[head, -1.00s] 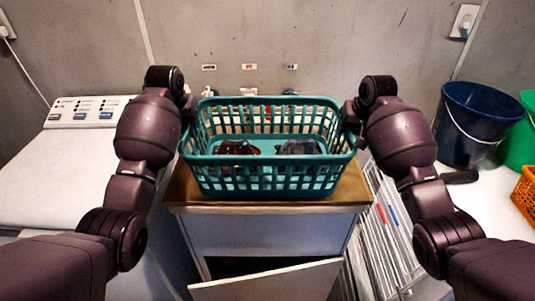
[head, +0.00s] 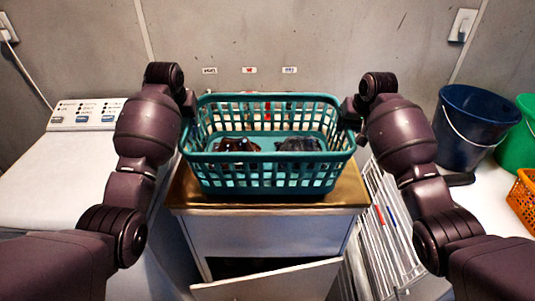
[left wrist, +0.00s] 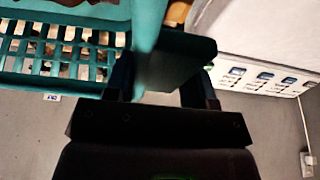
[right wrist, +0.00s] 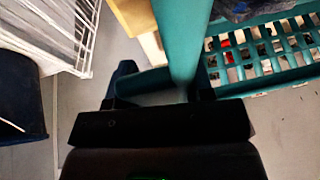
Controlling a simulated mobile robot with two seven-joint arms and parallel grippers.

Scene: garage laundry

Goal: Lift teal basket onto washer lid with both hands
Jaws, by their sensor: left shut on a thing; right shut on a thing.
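The teal basket (head: 265,182), a slatted plastic one, is level between my two arms over the wooden top of a small cabinet (head: 330,200). A dark reddish-brown item and a grey item of cloth lie in it. My left gripper (left wrist: 160,85) is shut on the basket's left end at the rim. My right gripper (right wrist: 165,82) is shut on its right end. In the head view the basket and wrists hide both fingertips. The washer (head: 70,180), white with a flat closed lid and a control panel at the back, stands to the left.
The washer lid looks clear. The cabinet's front flap (head: 270,282) hangs open. A white drying rack (head: 385,235) leans right of the cabinet. A blue bucket (head: 470,125), green bucket (head: 525,140) and orange basket (head: 523,197) stand at the right. A concrete wall is behind.

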